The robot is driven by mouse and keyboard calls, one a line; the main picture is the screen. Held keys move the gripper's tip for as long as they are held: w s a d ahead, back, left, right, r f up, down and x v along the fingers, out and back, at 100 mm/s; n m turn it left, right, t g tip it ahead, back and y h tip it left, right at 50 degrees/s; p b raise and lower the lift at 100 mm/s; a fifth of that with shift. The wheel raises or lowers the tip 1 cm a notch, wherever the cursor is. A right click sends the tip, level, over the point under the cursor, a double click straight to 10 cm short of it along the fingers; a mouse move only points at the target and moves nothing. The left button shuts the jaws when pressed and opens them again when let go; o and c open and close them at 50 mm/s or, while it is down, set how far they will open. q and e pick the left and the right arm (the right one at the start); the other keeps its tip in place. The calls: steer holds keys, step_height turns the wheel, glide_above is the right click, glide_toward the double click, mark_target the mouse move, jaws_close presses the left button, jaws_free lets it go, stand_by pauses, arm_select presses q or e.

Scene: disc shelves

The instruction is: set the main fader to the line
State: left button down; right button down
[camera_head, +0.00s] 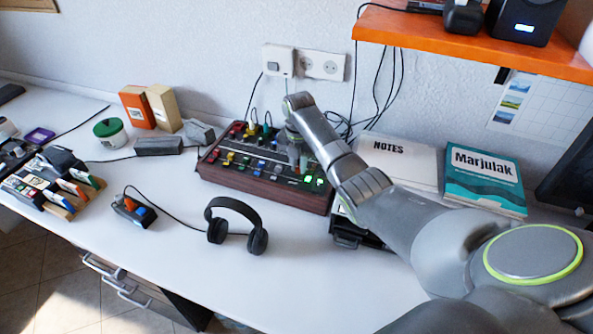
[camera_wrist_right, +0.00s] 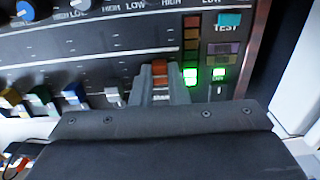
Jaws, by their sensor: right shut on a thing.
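The mixer (camera_head: 235,175), a dark panel with wooden sides, stands on the desk near the wall. My right gripper (camera_head: 297,158) reaches down onto the right part of its panel. In the right wrist view, my right gripper (camera_wrist_right: 160,88) is shut on a red-orange fader cap (camera_wrist_right: 159,68), the main fader. Other fader caps, blue (camera_wrist_right: 76,97), yellow (camera_wrist_right: 10,98) and white (camera_wrist_right: 113,95), sit to its left. The main fader's slot and its line are hidden by the fingers or too small to tell. My left gripper is not in view.
Green-lit buttons (camera_wrist_right: 190,76) and a TEST button (camera_wrist_right: 229,19) lie right of the fader. Headphones (camera_head: 236,225) and a small pedal (camera_head: 134,210) lie in front of the mixer. Books (camera_head: 484,180) lie to the right. An orange shelf (camera_head: 470,40) hangs above.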

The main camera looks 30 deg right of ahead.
steer(key=shift+w+d+b, duration=0.45)
steer(key=shift+w+d, duration=0.25)
steer(key=shift+d, duration=0.05)
steer(key=c, duration=1.4)
jaws_free()
steer(key=shift+r, duration=0.1)
steer(key=shift+r, duration=0.25)
step_height(320, 180, up, 17)
steer(key=p, duration=0.5)
